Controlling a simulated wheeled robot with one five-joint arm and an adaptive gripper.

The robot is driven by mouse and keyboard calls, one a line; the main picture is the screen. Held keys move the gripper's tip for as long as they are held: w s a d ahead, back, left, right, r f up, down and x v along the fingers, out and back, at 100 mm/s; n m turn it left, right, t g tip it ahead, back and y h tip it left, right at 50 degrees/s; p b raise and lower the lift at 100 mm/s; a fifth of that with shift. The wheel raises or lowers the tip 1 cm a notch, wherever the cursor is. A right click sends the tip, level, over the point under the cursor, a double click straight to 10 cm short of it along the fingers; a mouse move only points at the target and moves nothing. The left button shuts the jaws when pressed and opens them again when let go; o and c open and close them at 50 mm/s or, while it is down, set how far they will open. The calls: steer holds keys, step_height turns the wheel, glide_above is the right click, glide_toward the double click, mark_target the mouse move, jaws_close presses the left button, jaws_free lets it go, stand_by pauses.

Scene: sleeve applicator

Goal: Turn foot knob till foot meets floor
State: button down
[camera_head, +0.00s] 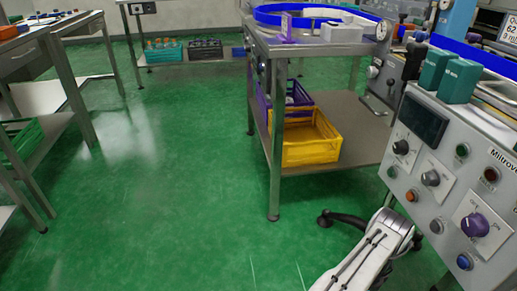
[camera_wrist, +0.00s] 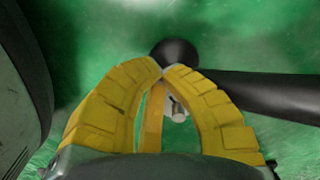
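A black foot leg (camera_head: 348,218) runs low over the floor beside the control machine, with a rounded dark end (camera_head: 325,218). In the wrist view the black leg (camera_wrist: 265,87) comes in from the right and ends in a round black part (camera_wrist: 174,52). My gripper (camera_wrist: 161,73) has yellow fingers whose tips meet just in front of that round part. I cannot tell whether they touch it. A small pale grey peg (camera_wrist: 177,108) shows between the fingers. The gap between foot and floor is not clear. My gripper is hidden in the head view.
The control machine (camera_head: 430,180) with knobs stands at right, close to my arm. A steel table (camera_head: 274,165) with a yellow crate (camera_head: 305,150) on its lower shelf stands behind the leg. Green floor (camera_head: 150,210) is clear to the left.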

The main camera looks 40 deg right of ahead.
steer(key=shift+w+d+r+h, duration=0.1)
steer(key=shift+d+r+h, duration=0.05)
steer(key=shift+d, duration=0.35)
steer(key=shift+d+r+h, duration=0.1)
steer(key=shift+d+h, duration=0.05)
steer(key=shift+d, duration=0.35)
steer(key=shift+w+d, duration=0.1)
steer(key=shift+d, duration=0.45)
steer(key=shift+a+f, duration=0.2)
steer(key=shift+a, duration=0.15)
steer(key=shift+w+a+f, duration=0.1)
steer(key=shift+w+a, duration=0.05)
steer(key=shift+a, duration=0.05)
step_height(320, 180, up, 6)
steer(key=p, duration=0.4)
steer(key=shift+w+d, duration=0.2)
steer(key=shift+w, duration=0.05)
